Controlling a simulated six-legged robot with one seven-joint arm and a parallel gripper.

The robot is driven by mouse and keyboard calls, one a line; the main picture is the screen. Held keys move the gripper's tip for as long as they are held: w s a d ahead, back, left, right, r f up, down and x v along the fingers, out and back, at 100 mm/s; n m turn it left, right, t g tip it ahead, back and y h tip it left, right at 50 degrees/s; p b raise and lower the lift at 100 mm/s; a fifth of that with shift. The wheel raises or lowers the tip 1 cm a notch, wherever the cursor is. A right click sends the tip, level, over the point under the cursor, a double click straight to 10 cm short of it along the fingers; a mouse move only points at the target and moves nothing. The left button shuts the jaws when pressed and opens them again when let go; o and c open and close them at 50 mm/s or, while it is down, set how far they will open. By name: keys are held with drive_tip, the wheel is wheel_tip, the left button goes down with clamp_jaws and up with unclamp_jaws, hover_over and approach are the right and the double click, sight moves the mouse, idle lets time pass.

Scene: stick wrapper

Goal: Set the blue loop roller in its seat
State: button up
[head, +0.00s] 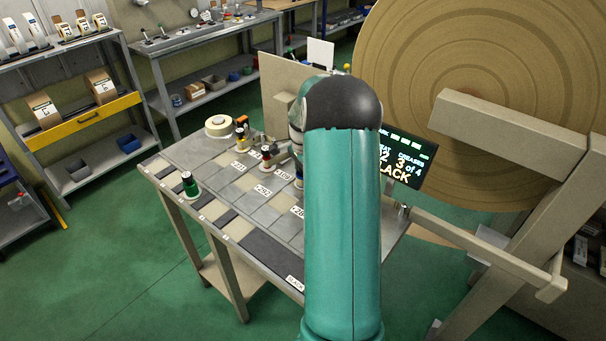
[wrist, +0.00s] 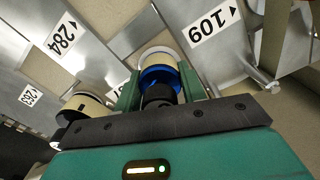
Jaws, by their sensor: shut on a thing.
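In the head view my teal arm hides my gripper; a bit of blue shows just left of the arm.
A cream and black roller (wrist: 80,108) stands close left of my gripper. On the bench (head: 215,150) are a green roller (head: 190,184), a red-marked roller (head: 266,156) and a tape roll (head: 218,125). A screen (head: 410,160) and a large brown disc (head: 480,80) stand right.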

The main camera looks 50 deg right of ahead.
drive_tip(key=o, duration=1)
wheel_tip(320, 180, up, 12)
drive_tip(key=shift+a+r, duration=0.1)
drive_tip(key=shift+r, duration=0.1)
drive_tip(key=s+a+r+n+t, duration=0.1)
drive_tip(key=a+r+n, duration=0.25)
drive_tip(key=a, duration=0.45)
drive_tip(key=s+a+r+n+t+h, duration=0.1)
drive_tip(key=a+r+n, duration=0.25)
drive_tip(key=a, duration=0.35)
drive_tip(key=s+a+r+n, duration=0.1)
drive_tip(key=a+r+n, duration=0.25)
drive_tip(key=a, duration=0.45)
drive_tip(key=s+a+n+t+y, duration=0.1)
drive_tip(key=s+a+n+t, duration=0.2)
drive_tip(key=s+a+n, duration=0.8)
drive_tip(key=shift+s+a+f+t, duration=0.3)
drive_tip(key=shift+s+a+f, duration=0.1)
drive_tip(key=shift+s+a, duration=1.85)
